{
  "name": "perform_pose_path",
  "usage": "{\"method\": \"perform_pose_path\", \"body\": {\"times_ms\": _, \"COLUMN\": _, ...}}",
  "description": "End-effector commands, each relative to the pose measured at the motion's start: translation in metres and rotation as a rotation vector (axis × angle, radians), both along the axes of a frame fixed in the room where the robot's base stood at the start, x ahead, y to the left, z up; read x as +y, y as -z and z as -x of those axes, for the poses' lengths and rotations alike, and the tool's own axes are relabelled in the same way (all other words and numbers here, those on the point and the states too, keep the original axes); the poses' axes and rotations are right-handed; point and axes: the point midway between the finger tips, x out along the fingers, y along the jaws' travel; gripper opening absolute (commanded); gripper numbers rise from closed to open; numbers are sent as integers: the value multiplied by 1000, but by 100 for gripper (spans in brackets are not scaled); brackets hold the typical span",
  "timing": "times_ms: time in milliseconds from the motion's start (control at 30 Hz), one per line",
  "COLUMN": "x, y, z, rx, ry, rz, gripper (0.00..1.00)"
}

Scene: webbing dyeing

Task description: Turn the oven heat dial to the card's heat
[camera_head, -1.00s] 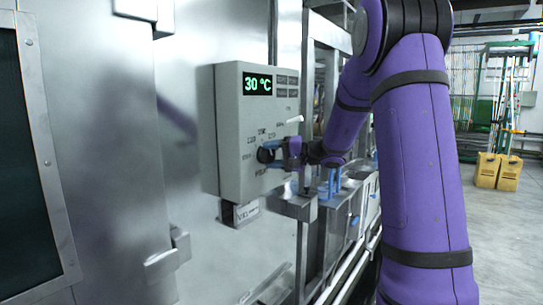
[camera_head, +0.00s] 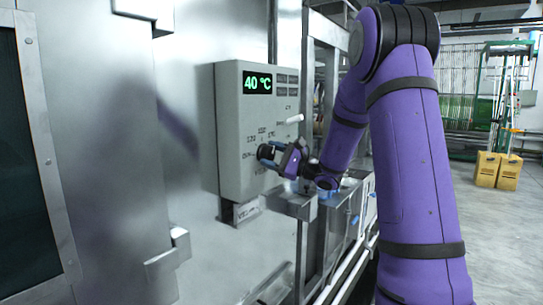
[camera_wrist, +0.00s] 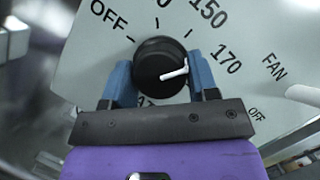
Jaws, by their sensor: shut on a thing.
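The oven heat dial is a round black knob (camera_wrist: 155,60) with a white pointer, on the grey control box. In the wrist view the pointer points right, roughly toward the 170 label; the right finger hides the scale edge there. OFF and 150 also show. My gripper (camera_wrist: 160,82) is shut on the dial, one blue finger on each side. In the head view my gripper (camera_head: 270,153) is at the box's lower front. The green display (camera_head: 257,83) reads 40 °C.
A white lever (camera_head: 293,119) sticks out of the box above my gripper; it also shows at the wrist view's right edge (camera_wrist: 303,95), near a FAN label. A metal ledge (camera_head: 292,204) lies below. Yellow containers (camera_head: 497,170) stand on the open floor.

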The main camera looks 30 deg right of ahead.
Motion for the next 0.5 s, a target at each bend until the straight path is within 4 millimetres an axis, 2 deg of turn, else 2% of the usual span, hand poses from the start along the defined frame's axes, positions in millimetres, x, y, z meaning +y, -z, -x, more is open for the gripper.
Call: {"method": "perform_pose_path", "body": {"times_ms": 500, "x": 1, "y": 3, "z": 1, "rx": 172, "ry": 2, "rz": -461, "gripper": 30}}
